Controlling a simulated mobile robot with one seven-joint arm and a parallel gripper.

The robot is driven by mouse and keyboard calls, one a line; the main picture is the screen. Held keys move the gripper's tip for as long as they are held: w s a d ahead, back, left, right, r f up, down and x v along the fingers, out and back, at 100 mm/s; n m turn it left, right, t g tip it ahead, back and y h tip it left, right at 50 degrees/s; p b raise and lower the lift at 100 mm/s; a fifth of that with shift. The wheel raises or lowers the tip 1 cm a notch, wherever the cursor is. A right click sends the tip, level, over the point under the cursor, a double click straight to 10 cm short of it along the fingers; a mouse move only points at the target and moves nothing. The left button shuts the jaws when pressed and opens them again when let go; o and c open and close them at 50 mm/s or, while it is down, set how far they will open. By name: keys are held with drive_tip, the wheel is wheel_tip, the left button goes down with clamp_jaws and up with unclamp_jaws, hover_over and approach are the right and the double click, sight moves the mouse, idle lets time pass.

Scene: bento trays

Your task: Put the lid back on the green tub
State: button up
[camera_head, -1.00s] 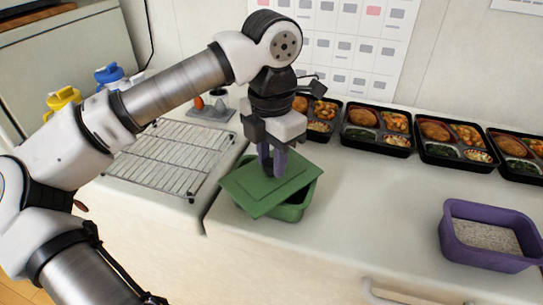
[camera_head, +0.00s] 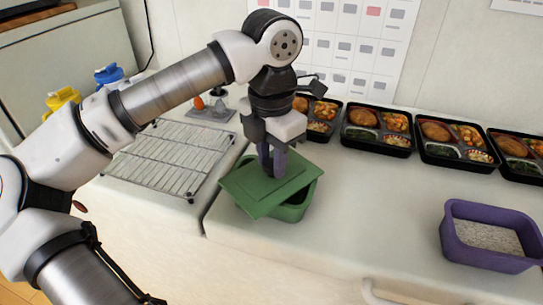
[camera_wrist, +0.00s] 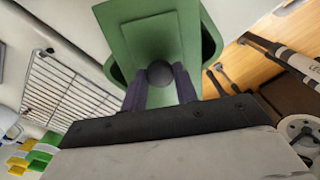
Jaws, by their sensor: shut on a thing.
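The green lid (camera_head: 262,190) lies over the green tub (camera_head: 296,206), turned askew to it and shifted to the left. Part of the tub's opening and rim shows on the right in the head view. My gripper (camera_head: 272,172) is shut on the lid's knob, pointing down. In the wrist view the dark round knob (camera_wrist: 160,74) sits between the two purple fingers, with the lid (camera_wrist: 150,38) beyond it. The tub's rim (camera_wrist: 208,40) shows past the lid there. I cannot tell whether the lid touches the rim.
A wire rack (camera_head: 170,158) lies to the left. Several bento trays (camera_head: 376,130) line the back wall. A purple tub (camera_head: 488,236) holding pale grains stands at the right. The counter between it and the green tub is clear.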

drive_tip(key=o, duration=1.5)
drive_tip(key=shift+o, duration=0.2)
drive_tip(key=shift+r+p, duration=2.25)
drive_tip(key=shift+r, duration=1.3)
drive_tip(key=shift+c, duration=0.4)
clamp_jaws()
